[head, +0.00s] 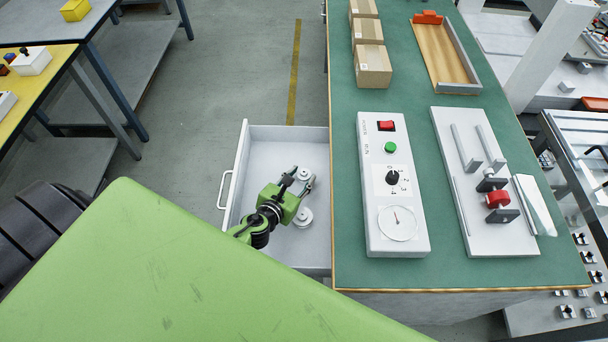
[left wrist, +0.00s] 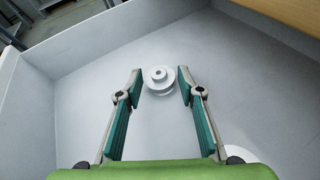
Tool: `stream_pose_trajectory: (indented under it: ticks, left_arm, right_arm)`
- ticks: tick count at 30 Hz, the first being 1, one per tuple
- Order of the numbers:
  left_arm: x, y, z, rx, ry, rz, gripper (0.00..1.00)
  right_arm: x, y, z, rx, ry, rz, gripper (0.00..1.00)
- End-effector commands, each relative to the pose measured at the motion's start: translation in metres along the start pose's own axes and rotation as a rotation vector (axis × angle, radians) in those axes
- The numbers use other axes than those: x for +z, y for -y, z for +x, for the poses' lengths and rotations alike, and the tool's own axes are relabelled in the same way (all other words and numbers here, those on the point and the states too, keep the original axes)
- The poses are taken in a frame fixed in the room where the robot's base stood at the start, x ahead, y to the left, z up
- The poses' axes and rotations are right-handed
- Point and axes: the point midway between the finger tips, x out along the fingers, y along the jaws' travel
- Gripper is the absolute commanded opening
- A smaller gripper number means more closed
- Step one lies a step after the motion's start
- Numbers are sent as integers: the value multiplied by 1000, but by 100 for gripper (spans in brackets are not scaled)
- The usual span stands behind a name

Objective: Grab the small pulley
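The small pulley (head: 304,173) is a pale grey stepped wheel on the floor of the open drawer. It also shows in the left wrist view (left wrist: 160,76), at the fingertips. My left gripper (head: 299,182) reaches into the drawer, and in the left wrist view (left wrist: 160,86) it is open, with one finger on each side of the small pulley and gaps between. A larger pale pulley (head: 303,218) lies nearer, beside the gripper; only its edge (left wrist: 238,154) shows behind the right finger in the left wrist view. My right gripper is not in view.
The white drawer (head: 240,172) has raised walls around the gripper. It joins a green-topped bench (head: 345,190) holding a control box (head: 372,226), a fixture plate (head: 455,207), cardboard boxes (head: 373,66) and a wooden tray (head: 438,55). The drawer floor's left side is clear.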

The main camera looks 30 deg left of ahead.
Motion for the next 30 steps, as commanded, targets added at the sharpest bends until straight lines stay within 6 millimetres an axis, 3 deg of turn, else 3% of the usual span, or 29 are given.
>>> stream_pose_trajectory:
  ticks: [10,13,24,30]
  left_arm:
    - [0,0,9,-1,0,0,35]
    - [0,0,9,-1,0,0,9]
    - [0,0,9,-1,0,0,9]
    - [10,-1,5,-1,1,2,9]
  right_arm:
    - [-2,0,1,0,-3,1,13]
    - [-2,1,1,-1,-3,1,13]
    - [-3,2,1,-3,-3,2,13]
    - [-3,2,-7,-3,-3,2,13]
